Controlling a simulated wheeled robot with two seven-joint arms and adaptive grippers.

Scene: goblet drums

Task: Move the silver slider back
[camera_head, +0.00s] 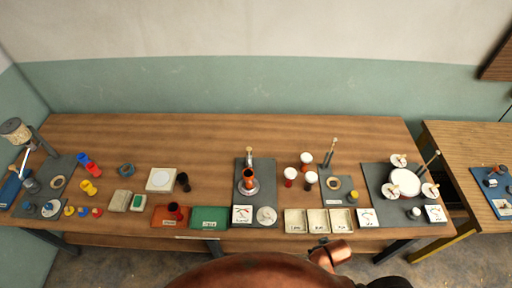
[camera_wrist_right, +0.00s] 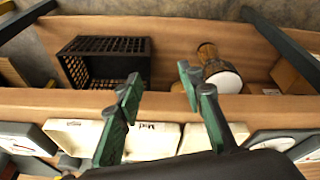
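I cannot pick out a silver slider with certainty. A small silver fixture (camera_head: 249,158) stands on the dark grey panel (camera_head: 264,170) at the middle of the table, just behind an orange-red goblet drum (camera_head: 248,181). Other upright posts stand on the panels to the right, too small to read in detail. My right gripper (camera_wrist_right: 160,82) shows in the right wrist view with its green-padded fingers apart and nothing between them. It is over the front edge of the table, near the pale trays. My left gripper is not in view.
Pale labelled trays (camera_head: 318,221) line the table's front edge. Below the edge, a black crate (camera_wrist_right: 105,62) and a goblet drum (camera_wrist_right: 215,68) are on a shelf. The table's back strip is clear.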

